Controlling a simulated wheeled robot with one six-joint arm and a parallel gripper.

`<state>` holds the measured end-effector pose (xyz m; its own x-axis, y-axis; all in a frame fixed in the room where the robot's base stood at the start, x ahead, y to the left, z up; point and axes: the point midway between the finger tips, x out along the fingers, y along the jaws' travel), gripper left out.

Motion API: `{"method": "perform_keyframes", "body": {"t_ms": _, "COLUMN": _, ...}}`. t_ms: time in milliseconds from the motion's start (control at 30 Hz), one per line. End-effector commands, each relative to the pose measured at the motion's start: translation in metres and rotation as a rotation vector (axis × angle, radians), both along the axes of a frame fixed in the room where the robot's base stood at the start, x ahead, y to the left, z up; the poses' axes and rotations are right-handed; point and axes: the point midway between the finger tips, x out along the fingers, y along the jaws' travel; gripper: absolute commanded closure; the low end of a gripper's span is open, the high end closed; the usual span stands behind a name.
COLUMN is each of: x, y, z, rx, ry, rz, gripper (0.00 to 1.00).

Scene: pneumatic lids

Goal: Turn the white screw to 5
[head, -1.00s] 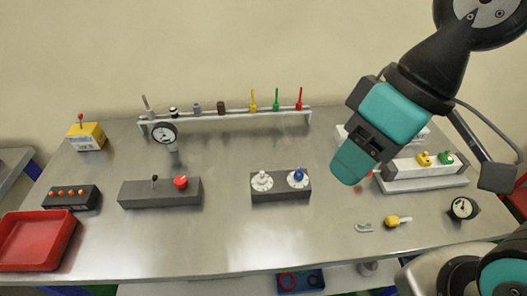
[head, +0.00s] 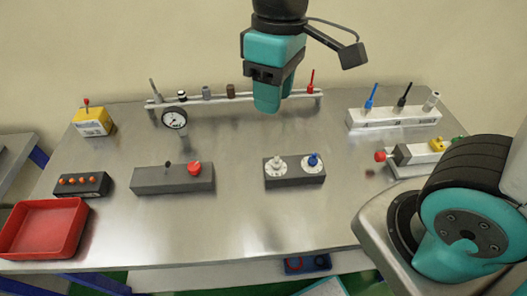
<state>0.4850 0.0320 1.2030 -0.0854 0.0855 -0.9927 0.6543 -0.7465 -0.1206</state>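The white screw (head: 278,166) is a small white knob on a round white dial, at the left on top of a dark grey block (head: 294,178) in the middle of the table. A blue screw (head: 313,160) on a similar dial is beside it on the right. The dial's numbers are too small to read. My gripper (head: 269,106) is teal and points down, above and behind the block, apart from both screws. Its fingers overlap in this view, so I cannot tell their opening. No object shows in it. It hides part of the back rail.
A grey block with a red button (head: 194,168) stands left of the screws. A red tray (head: 44,228) is at the front left. A rail (head: 200,99) with a gauge (head: 174,118) runs behind. White blocks (head: 394,117) stand at right. The table around the screw block is clear.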

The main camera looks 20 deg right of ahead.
Motion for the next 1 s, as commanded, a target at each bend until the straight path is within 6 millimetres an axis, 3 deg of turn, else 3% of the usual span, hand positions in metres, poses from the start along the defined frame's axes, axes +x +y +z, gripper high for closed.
{"method": "perform_keyframes", "body": {"t_ms": 33, "x": 0.020, "y": 0.003, "z": -0.006, "rx": -0.064, "ry": 0.030, "rz": 0.030, "gripper": 0.62}}
{"method": "perform_keyframes", "body": {"t_ms": 133, "x": 0.052, "y": 0.007, "z": -0.019, "rx": -0.181, "ry": 0.083, "rz": 0.080, "gripper": 0.62}}
{"method": "perform_keyframes", "body": {"t_ms": 333, "x": 0.086, "y": 0.018, "z": -0.042, "rx": -0.324, "ry": 0.167, "rz": 0.133, "gripper": 0.62}}
{"method": "perform_keyframes", "body": {"t_ms": 467, "x": 0.091, "y": 0.021, "z": -0.050, "rx": -0.354, "ry": 0.190, "rz": 0.143, "gripper": 0.62}}
{"method": "perform_keyframes", "body": {"t_ms": 667, "x": 0.084, "y": 0.013, "z": -0.074, "rx": -0.360, "ry": 0.196, "rz": 0.142, "gripper": 0.62}}
{"method": "perform_keyframes", "body": {"t_ms": 1000, "x": 0.064, "y": -0.009, "z": -0.145, "rx": -0.358, "ry": 0.196, "rz": 0.141, "gripper": 0.62}}
